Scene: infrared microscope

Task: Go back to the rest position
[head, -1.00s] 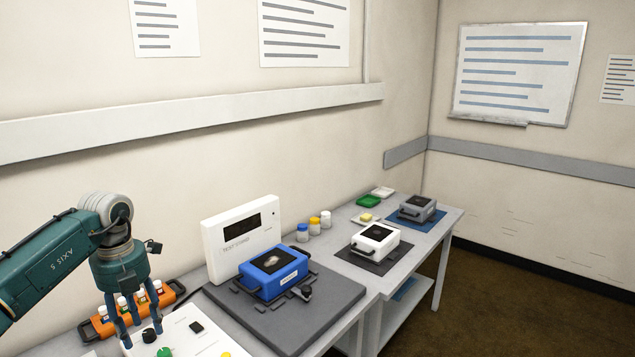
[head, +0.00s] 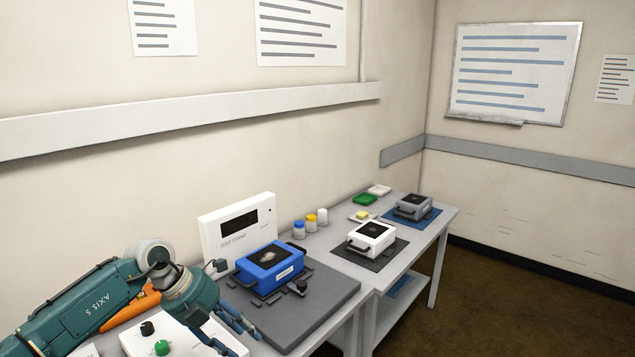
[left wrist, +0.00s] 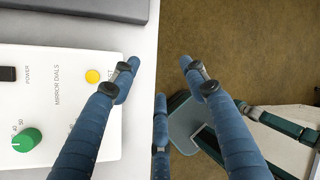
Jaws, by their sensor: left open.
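My left gripper (head: 238,338) is low at the lower left in the head view, over the white control panel (head: 135,345) and the table's front edge. In the left wrist view its blue fingers (left wrist: 158,85) are spread apart with nothing between them. The control panel (left wrist: 60,100) there shows a green dial (left wrist: 27,140), a yellow button (left wrist: 93,76) and the words "MIRROR DIALS". My right gripper is not in view.
A blue box (head: 270,268) sits on a dark grey plate (head: 325,308) before a white display unit (head: 237,228). A white box (head: 371,237) and a grey box (head: 412,207) stand farther along. The brown floor (left wrist: 220,35) is clear beyond the table edge.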

